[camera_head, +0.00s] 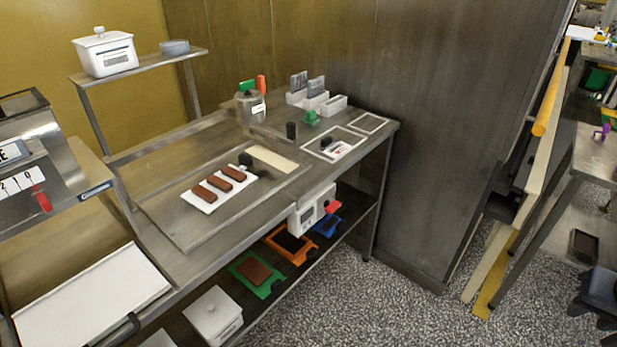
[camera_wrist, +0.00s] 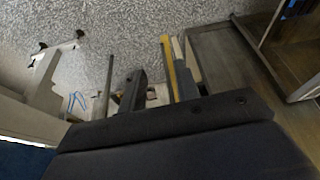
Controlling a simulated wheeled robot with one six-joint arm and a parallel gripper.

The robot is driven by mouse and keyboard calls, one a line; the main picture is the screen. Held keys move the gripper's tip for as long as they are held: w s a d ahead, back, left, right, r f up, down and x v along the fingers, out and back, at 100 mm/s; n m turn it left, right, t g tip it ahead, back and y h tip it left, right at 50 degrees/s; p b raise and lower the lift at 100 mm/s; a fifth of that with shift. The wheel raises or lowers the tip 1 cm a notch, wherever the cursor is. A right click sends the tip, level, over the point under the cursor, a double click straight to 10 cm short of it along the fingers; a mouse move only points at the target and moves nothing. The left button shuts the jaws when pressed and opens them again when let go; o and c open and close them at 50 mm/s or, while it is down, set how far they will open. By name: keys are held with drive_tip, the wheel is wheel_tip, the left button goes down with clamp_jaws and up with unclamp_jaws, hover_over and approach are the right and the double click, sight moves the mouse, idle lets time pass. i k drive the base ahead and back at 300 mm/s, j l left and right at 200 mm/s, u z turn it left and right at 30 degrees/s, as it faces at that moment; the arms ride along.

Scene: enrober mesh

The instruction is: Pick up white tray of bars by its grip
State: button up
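The white tray (camera_head: 216,203) lies flat on the steel worktop in the head view, inside a shallow rimmed area. Several brown bars (camera_head: 221,184) lie across it. Its black grip (camera_head: 245,158) stands up at the tray's far end. The dark body of my gripper (camera_wrist: 165,130) fills the lower part of the wrist view. It is well away from the tray, which does not show there. Nothing is seen held.
Beside the tray lies a pale strip (camera_head: 272,158). A lidded jar (camera_head: 251,107) and white holders (camera_head: 315,99) stand behind. A white scale-like box (camera_head: 312,207) hangs at the front edge. Speckled floor (camera_head: 380,310) is open in front.

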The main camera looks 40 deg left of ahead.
sight(207, 195)
drive_tip(key=u, duration=1.35)
drive_tip(key=i+u, duration=0.4)
drive_tip(key=i+l+u, duration=0.15)
drive_tip(key=u, duration=0.2)
drive_tip(key=i+l+u, duration=0.2)
drive_tip(key=u, duration=0.2)
drive_tip(key=i+l+u, duration=0.25)
drive_tip(key=u, duration=0.15)
drive_tip(key=i+l, duration=0.15)
drive_tip(key=l, duration=0.2)
drive_tip(key=i+l, duration=0.15)
drive_tip(key=l, duration=0.15)
drive_tip(key=i+l+u, duration=0.1)
drive_tip(key=l, duration=0.25)
drive_tip(key=i, duration=0.1)
